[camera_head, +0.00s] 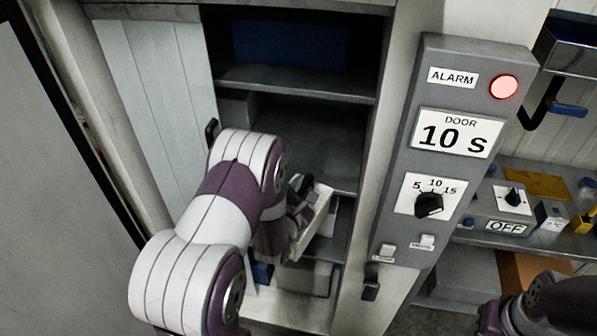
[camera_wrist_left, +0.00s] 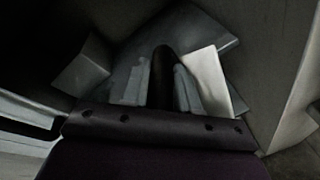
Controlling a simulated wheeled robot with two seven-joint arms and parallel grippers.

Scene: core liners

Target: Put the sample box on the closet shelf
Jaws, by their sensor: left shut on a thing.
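My left gripper (camera_head: 301,196) reaches into the open closet and is shut on a whitish box, which I take to be the sample box (camera_head: 315,218). The box is tilted and partly hidden by the gripper and arm. It is in front of the lower closet compartments. The closet shelf (camera_head: 295,83) runs across the upper part of the closet, above the gripper, and another dark shelf surface (camera_head: 315,152) lies below it. In the dim left wrist view, the gripper (camera_wrist_left: 165,85) has a pale face of the box (camera_wrist_left: 208,80) beside its fingers.
A dark blue box (camera_head: 290,43) sits in the top compartment. Grey boxes (camera_head: 305,278) stand low in the closet. A control panel (camera_head: 400,190) with a lit alarm lamp (camera_head: 504,87) and "DOOR 10 s" borders the right. A pale closet door (camera_head: 160,90) stands left. A cluttered bench (camera_head: 520,245) is right.

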